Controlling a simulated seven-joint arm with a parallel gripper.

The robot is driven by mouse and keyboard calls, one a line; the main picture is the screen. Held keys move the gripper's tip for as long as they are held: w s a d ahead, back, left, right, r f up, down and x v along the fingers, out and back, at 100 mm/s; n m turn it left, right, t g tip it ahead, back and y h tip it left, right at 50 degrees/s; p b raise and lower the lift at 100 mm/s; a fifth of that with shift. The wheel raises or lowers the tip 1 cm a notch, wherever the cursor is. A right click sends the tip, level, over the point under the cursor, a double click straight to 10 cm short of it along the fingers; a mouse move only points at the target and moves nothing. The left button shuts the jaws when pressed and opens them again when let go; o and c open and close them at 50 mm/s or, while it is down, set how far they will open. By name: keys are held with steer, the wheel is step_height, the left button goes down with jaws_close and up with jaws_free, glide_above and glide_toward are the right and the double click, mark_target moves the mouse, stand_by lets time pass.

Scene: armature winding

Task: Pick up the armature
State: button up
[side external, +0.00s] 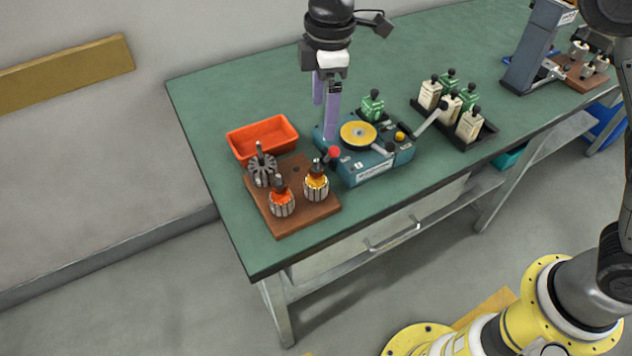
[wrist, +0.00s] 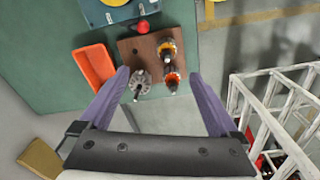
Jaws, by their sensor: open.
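Three armatures stand upright on a brown wooden block (side external: 298,218). One is bare grey (side external: 262,169), one has orange-red winding (side external: 282,203), and one has yellow-orange winding (side external: 317,186). My gripper (side external: 324,120) is open and empty, its two purple fingers pointing down above the table. In the wrist view the fingers (wrist: 160,73) are wide apart. The grey armature (wrist: 139,83) and the orange-red one (wrist: 172,78) appear between them, and the yellow-orange one (wrist: 167,48) lies farther up the picture. The fingers touch none of them.
A blue winding machine (side external: 372,167) with a yellow disc and red knob stands right of the block. An orange tray (side external: 240,147) sits behind it. A black rack (side external: 484,136) of white and green parts and a grey press (side external: 530,55) stand farther right.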

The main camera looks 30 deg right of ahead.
mark_target(315, 168)
steer(key=f, duration=0.1)
steer(key=a+f, duration=0.1)
steer(key=s+f, duration=0.1)
steer(key=shift+a+g, duration=0.3)
step_height(315, 168, down, 7)
steer(key=shift+r, duration=0.15)
steer(key=shift+w+a+f, duration=0.1)
steer(key=shift+f, duration=1.55)
steer(key=shift+w+f, duration=0.1)
steer(key=shift+f, duration=1.5)
steer(key=shift+c, duration=0.4)
steer(key=shift+r, duration=0.1)
jaws_close()
